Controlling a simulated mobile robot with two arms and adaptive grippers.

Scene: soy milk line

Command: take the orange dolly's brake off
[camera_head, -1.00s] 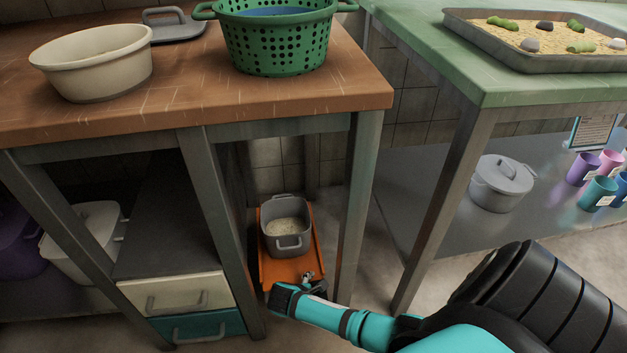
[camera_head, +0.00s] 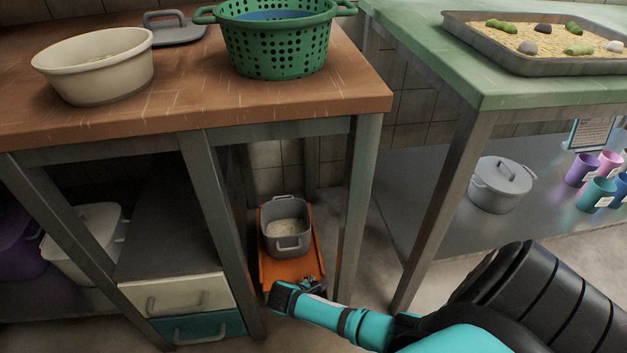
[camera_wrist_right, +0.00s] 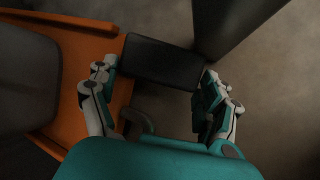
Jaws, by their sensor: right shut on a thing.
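The orange dolly (camera_head: 286,270) stands on the floor between the legs of the brown-topped table. It also shows at the left of the right wrist view (camera_wrist_right: 72,82). A grey two-handled pot (camera_head: 287,243) with pale contents sits on it. My right gripper (camera_head: 306,287) is low at the dolly's front right corner. In the right wrist view its fingers (camera_wrist_right: 160,85) stand on either side of a dark flat block (camera_wrist_right: 162,62) beside the dolly's edge, shut on it. The block looks like the brake pedal, mostly hidden in the head view. My left gripper is out of view.
Table legs (camera_head: 357,205) stand close on both sides of the dolly. Drawers (camera_head: 180,293) are to its left. A green table (camera_head: 480,80) with a lidded pot (camera_head: 502,184) on its lower shelf is to the right. Bare floor lies between the tables.

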